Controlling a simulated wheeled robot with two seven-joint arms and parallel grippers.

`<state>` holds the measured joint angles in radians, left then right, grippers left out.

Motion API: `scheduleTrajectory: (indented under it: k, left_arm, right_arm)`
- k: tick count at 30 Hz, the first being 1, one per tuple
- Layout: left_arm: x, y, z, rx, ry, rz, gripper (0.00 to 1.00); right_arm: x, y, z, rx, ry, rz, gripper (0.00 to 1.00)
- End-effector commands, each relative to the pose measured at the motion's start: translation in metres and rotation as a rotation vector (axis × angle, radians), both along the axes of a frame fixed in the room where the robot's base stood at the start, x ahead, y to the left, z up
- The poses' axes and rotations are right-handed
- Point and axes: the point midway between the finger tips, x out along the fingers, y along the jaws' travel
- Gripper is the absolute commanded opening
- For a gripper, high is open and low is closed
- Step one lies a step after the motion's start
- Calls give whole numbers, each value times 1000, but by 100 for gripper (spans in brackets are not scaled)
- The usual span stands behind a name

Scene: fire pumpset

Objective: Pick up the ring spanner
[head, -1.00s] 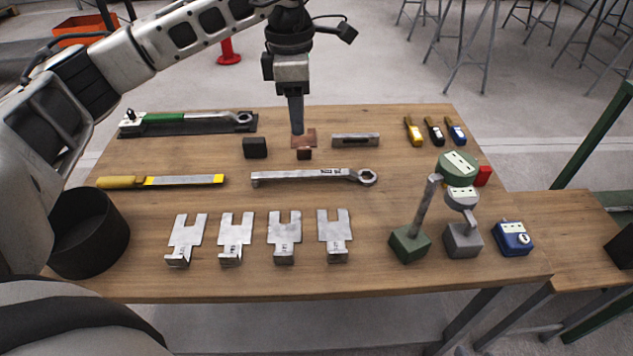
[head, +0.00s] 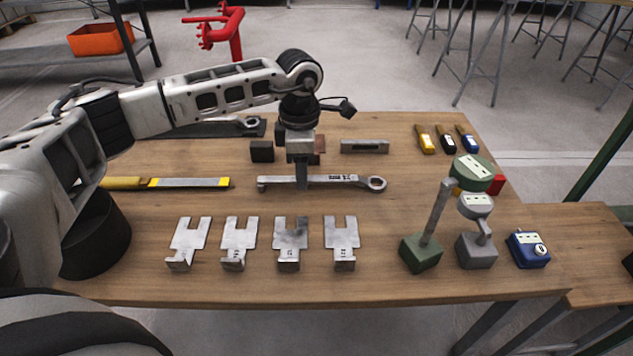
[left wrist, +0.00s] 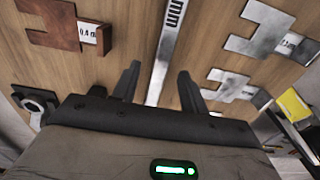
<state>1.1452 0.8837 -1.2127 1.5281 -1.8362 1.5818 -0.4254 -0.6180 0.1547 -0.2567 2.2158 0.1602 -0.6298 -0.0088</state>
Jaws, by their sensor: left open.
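The ring spanner (head: 335,181) is a long silver bar with its ring end at the right, lying flat across the middle of the table. My left gripper (head: 302,184) points down over its shaft, left of the spanner's middle, and hides part of it. In the left wrist view, the spanner's shaft (left wrist: 165,50) runs between the two open, dark fingers of my left gripper (left wrist: 159,76), with a gap on each side. I cannot tell how far the fingertips are above the table. My right gripper is not in view.
Several silver forked plates (head: 289,240) lie in front of the spanner. A yellow-marked file (head: 190,183) lies to its left. A black block (head: 262,151) and a grey plate (head: 365,146) lie behind it. Green (head: 420,253) and grey stands (head: 476,250) are at the right.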

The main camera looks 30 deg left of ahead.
Motion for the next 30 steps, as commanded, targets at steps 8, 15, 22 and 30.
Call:
scheduleTrajectory:
  k: [8,15,22,30]
  left_arm:
    - [0,0,-21,-1,-3,0,44]
    - [0,-1,-20,-1,-2,-1,19]
    - [1,-1,-19,-2,-4,-1,0]
    - [1,-1,-14,-2,-5,0,0]
  right_arm:
    - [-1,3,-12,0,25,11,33]
    - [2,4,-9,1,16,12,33]
    - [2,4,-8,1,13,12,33]
    - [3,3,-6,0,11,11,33]
